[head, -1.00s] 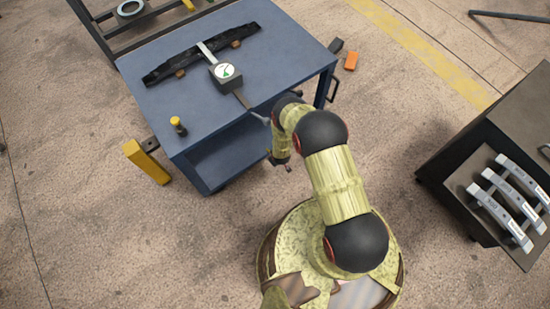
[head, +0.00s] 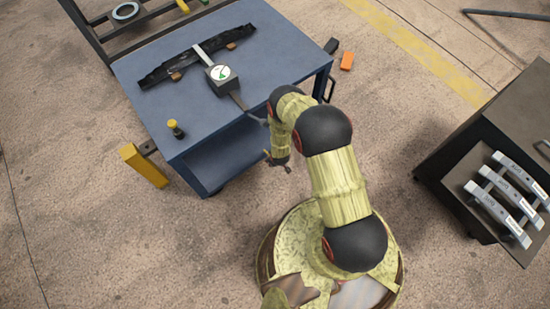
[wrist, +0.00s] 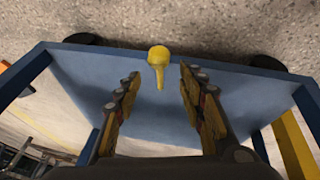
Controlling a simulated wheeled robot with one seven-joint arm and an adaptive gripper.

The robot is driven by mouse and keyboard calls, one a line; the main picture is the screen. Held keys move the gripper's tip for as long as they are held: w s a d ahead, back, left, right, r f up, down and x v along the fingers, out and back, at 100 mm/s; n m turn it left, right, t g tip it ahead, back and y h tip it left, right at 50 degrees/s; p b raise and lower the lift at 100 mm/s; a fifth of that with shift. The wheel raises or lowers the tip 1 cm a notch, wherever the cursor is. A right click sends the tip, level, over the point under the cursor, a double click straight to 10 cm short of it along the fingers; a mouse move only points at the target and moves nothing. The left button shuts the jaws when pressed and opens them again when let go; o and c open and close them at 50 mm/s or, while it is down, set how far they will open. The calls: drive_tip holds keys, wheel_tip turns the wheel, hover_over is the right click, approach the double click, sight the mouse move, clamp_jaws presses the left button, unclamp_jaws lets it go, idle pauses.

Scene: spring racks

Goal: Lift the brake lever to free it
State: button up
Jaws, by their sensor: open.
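A yellow knob on a short tapered stem, which looks like the brake lever (wrist: 158,56), shows in the wrist view against the blue cart near its casters. My gripper (wrist: 160,78) is open, its two fingers standing left and right of the stem with gaps on both sides; the knob shows just past the fingertips. I cannot tell the exact depth between them. In the head view my gripper (head: 279,160) points down beside the front of the blue cart (head: 150,98); the lever is not visible there.
On the cart stand a dial gauge (head: 221,78), a dark leaf spring (head: 165,72) and a small yellow-and-black knob (head: 175,128). An orange block (head: 347,61) lies on the floor. A dark bench (head: 470,150) holds grey parts at right.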

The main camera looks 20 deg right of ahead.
drive_tip(key=v, duration=0.6)
drive_tip(key=shift+r, duration=0.2)
drive_tip(key=shift+s, duration=0.15)
drive_tip(key=shift+c, duration=0.3)
